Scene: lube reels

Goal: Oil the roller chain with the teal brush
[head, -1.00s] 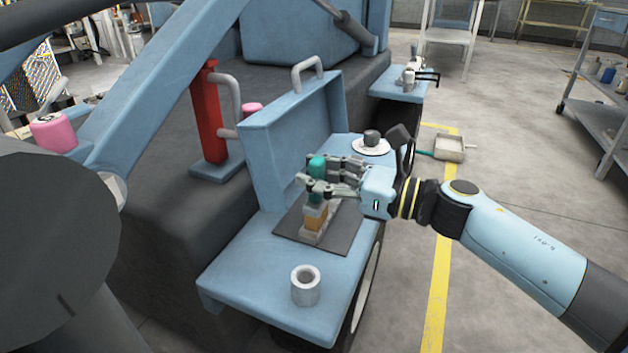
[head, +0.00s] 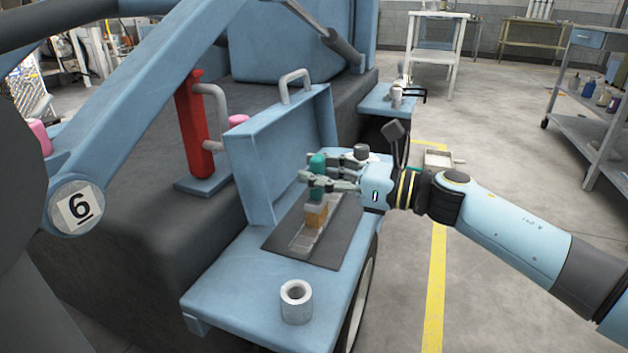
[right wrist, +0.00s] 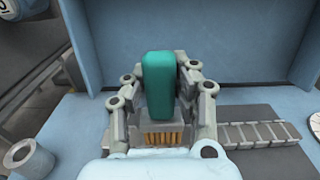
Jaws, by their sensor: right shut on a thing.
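My right gripper (head: 328,180) is shut on the teal brush (head: 317,163), which it holds upright with bristles down. The brush also shows between the fingers in the right wrist view (right wrist: 159,85). Its orange-tan bristles (head: 315,215) are at the roller chain, touching or just above it. The grey roller chain (head: 303,238) lies lengthwise on a dark mat (head: 328,249). In the right wrist view the chain (right wrist: 250,133) runs out to the right of the brush; the part behind the fingers is hidden. My left gripper is not in view.
The mat lies on a blue shelf (head: 235,290). A hollow grey cylinder (head: 296,303) stands near its front edge. A raised blue panel (head: 280,150) with a handle stands behind the mat. A red post (head: 192,125) stands farther left. Open floor lies right.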

